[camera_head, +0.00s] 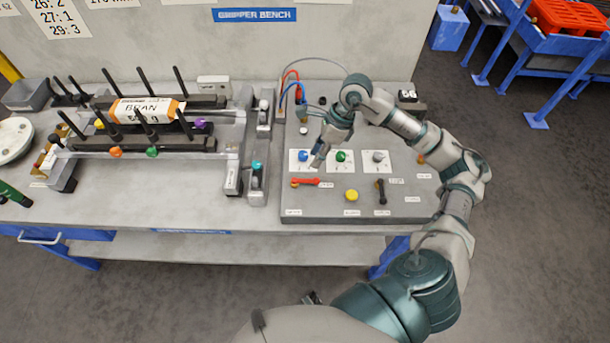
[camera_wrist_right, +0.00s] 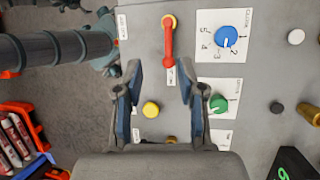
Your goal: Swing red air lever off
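The red lever (camera_head: 307,183) lies across the front left of the grey control panel, its orange pivot at the left and its handle pointing right. In the right wrist view the red lever (camera_wrist_right: 168,48) runs from the pivot at the top down towards the gap between my fingers. My right gripper (camera_head: 317,159) is above the panel near the blue knob. It also shows in the right wrist view (camera_wrist_right: 161,80), open and empty, with no visible contact with the lever. Dark tips (camera_head: 312,298) at the bottom centre may be my left gripper; its opening is unclear.
A blue knob (camera_head: 304,156), green knob (camera_head: 341,156) and grey knob (camera_head: 379,157) stand behind the lever. A yellow button (camera_head: 351,195) and a black lever (camera_head: 381,191) are to its right. A sack (camera_head: 147,110) rests on the fixture at left.

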